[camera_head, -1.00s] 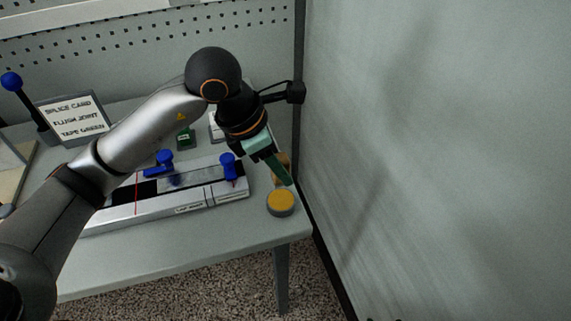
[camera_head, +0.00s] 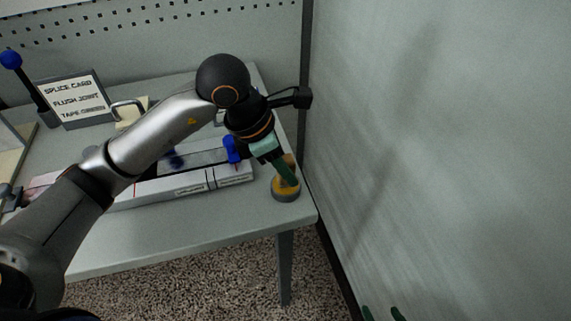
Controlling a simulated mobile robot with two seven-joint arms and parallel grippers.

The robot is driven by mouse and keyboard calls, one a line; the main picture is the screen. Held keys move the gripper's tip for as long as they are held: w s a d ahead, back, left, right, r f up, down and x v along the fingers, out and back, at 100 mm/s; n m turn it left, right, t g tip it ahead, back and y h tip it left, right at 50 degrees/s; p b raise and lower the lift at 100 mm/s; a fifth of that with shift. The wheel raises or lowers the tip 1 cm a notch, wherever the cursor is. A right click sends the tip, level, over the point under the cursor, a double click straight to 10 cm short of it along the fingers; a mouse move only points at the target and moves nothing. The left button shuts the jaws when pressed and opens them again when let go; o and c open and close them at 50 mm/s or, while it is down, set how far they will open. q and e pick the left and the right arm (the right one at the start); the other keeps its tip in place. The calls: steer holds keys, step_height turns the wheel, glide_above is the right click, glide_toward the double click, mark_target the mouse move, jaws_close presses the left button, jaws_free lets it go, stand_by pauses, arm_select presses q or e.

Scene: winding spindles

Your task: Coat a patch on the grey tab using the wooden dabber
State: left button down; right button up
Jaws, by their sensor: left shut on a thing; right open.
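My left gripper (camera_head: 284,172) reaches down at the table's right corner. It is shut on the wooden dabber (camera_head: 291,160), which is mostly hidden behind the green fingers. Its fingertips are over a round grey pot with a yellow top (camera_head: 286,194); I cannot tell whether the dabber touches the yellow. My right gripper (camera_head: 383,313) shows only as two green fingertips at the bottom edge, apart and empty, away from the table. I cannot make out the grey tab; my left arm covers much of the table.
A long pale block (camera_head: 215,181) with a blue clamp knob (camera_head: 232,150) lies left of the pot. A splice card sign (camera_head: 75,98) and a blue-topped lever (camera_head: 12,60) stand at the back left. A wall (camera_head: 440,150) closes off the right side.

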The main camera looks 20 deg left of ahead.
arm_select(q)
steer(key=shift+f, duration=0.1)
stand_by(0.4)
steer(key=shift+f+b, duration=0.5)
steer(key=shift+b, duration=0.2)
stand_by(1.5)
steer(key=shift+r+p, duration=2.3)
steer(key=shift+r, duration=1.3)
